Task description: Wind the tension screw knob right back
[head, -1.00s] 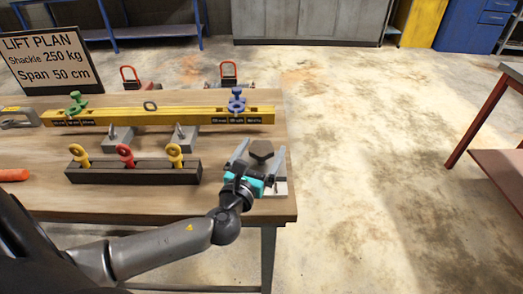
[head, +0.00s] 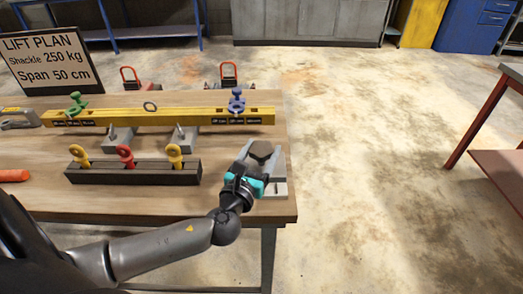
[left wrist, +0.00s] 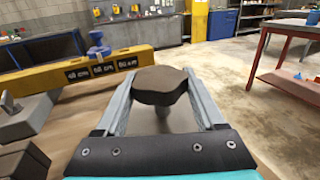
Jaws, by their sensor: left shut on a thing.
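The tension screw knob (head: 262,149) is a dark brown, many-sided head at the right end of the workbench, above a light grey block. In the left wrist view the knob (left wrist: 160,86) sits between the two grey fingers, with a paler stem below it. My left gripper (head: 261,156), with its teal body, is shut on the knob from the near side. Its fingers also show in the left wrist view (left wrist: 160,78). The gripper hides part of the block. My right gripper is not in view.
A yellow beam (head: 150,117) with green and blue shackles lies behind on grey supports. A dark rack (head: 133,173) with red and yellow eye bolts stands to the left. A lift plan sign (head: 47,60) is at far left. The floor right of the bench is clear.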

